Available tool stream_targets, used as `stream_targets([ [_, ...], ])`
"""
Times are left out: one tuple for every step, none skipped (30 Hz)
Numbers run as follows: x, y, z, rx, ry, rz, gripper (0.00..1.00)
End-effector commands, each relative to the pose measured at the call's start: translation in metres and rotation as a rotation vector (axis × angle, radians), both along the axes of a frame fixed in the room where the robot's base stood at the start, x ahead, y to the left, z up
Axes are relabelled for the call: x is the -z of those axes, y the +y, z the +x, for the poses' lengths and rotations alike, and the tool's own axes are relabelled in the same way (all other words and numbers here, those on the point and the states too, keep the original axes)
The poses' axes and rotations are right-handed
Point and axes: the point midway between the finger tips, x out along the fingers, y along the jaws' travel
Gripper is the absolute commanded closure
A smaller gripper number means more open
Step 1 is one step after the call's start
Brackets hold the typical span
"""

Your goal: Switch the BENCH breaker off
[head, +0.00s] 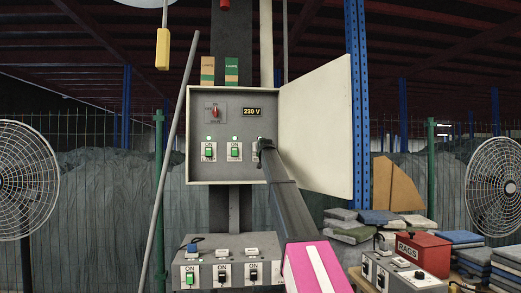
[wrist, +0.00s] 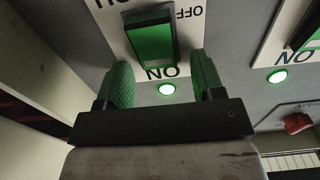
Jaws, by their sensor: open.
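An open grey breaker panel (head: 245,172) shows three breakers in a row. The left breaker (head: 209,150) and middle breaker (head: 234,150) have green rockers under ON labels, with lit green lamps above. My gripper (head: 264,145) is at the right breaker and mostly hides it. In the wrist view, which is upside down, my open gripper (wrist: 162,75) has its green fingertips on either side of that breaker's green rocker (wrist: 150,40). Its lamp (wrist: 167,89) is lit green. I see no contact. Name labels are cut off or too small to read, so BENCH cannot be made out.
The panel door (head: 318,125) stands open to the right of my arm. A red rotary knob (head: 215,112) and a 230 V plate (head: 252,112) sit above the breakers. A lower switch box (head: 213,250) stands below. A grey pole (head: 172,160) leans at the left.

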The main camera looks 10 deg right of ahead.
Motion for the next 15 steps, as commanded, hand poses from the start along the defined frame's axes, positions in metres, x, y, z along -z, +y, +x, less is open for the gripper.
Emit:
stream_targets([
  [0.0001,0.0001,-0.0002,0.000,0.000,0.000,0.38],
  [0.0001,0.0001,-0.0004,0.000,0.000,0.000,0.38],
  [0.0002,0.0001,-0.0004,0.000,0.000,0.000,0.38],
  [0.0002,0.0001,-0.0005,0.000,0.000,0.000,0.38],
  [0.0002,0.0000,-0.0006,0.000,0.000,0.000,0.42],
  [0.0002,0.0000,-0.0006,0.000,0.000,0.000,0.55],
  [0.0002,0.0000,-0.0006,0.000,0.000,0.000,0.64],
  [0.0002,0.0000,-0.0006,0.000,0.000,0.000,0.74],
  [0.0002,0.0000,-0.0006,0.000,0.000,0.000,0.87],
  [0.0002,0.0001,-0.0006,0.000,0.000,0.000,0.88],
  [0.0002,0.0001,-0.0006,0.000,0.000,0.000,0.88],
  [0.0002,0.0001,-0.0006,0.000,0.000,0.000,0.88],
  [0.0003,0.0001,-0.0007,0.000,-0.001,0.000,0.88],
  [0.0005,0.0001,-0.0008,0.000,-0.003,0.000,0.88],
  [0.0011,0.0001,-0.0011,0.000,-0.010,0.000,0.88],
])
